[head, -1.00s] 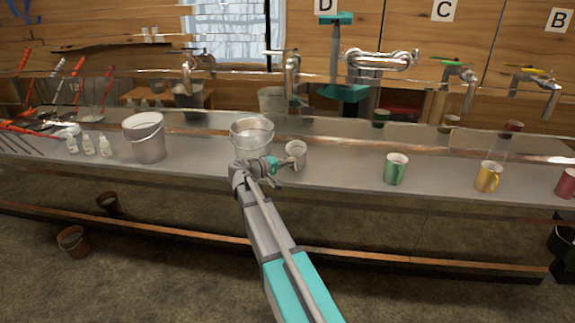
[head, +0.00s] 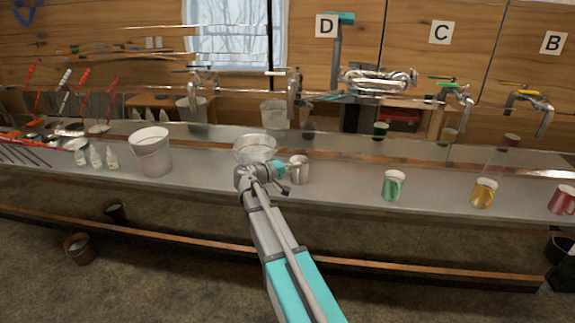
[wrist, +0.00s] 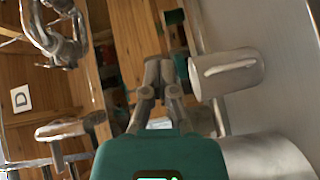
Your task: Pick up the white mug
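The white mug (head: 300,170) stands upright on the long grey counter (head: 340,190), in the middle of the head view. It looks greyish white. In the wrist view the mug (wrist: 228,74) lies to the right of my fingers, its handle side toward the camera. My gripper (head: 287,175) is at the mug's left in the head view and partly overlaps its edge. In the wrist view my gripper (wrist: 160,72) has its two fingertips close together with nothing between them. The mug is outside the fingers; whether they touch is not clear.
A wide metal pot (head: 254,144) stands just behind and left of my gripper. A bucket (head: 151,152) and small white bottles (head: 96,157) are farther left. Green (head: 392,186), yellow (head: 484,193) and red (head: 562,199) mugs stand to the right. Taps (head: 458,95) are behind.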

